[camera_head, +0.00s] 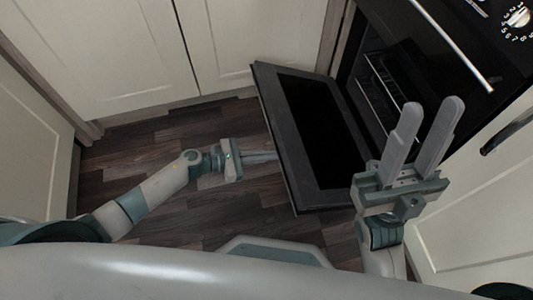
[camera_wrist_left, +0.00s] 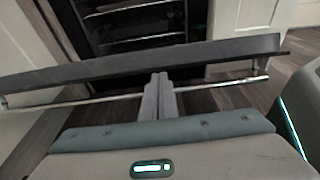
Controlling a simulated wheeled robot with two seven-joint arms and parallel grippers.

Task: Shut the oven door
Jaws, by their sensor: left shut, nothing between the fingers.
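The oven door (camera_head: 256,98) stands open, a dark grey panel with black glass, tilted out from the oven cavity (camera_head: 385,85). In the left wrist view the door's long edge (camera_wrist_left: 100,69) crosses the picture, with a thin metal handle bar (camera_wrist_left: 220,83) along its near side. My left gripper (camera_head: 274,156) is shut and empty at the door's outer face. Its fingers (camera_wrist_left: 159,80) reach over the handle bar to the door edge; whether they touch cannot be told. My right gripper (camera_head: 430,108) is open and empty, raised in front of the oven at the right.
Wire racks (camera_wrist_left: 135,40) show inside the oven. Cream cabinets (camera_head: 110,50) stand at the back left, with another cabinet (camera_head: 480,220) at the right. A control knob (camera_head: 517,16) is at the top right. Dark wood floor (camera_head: 130,150) is free left of the door.

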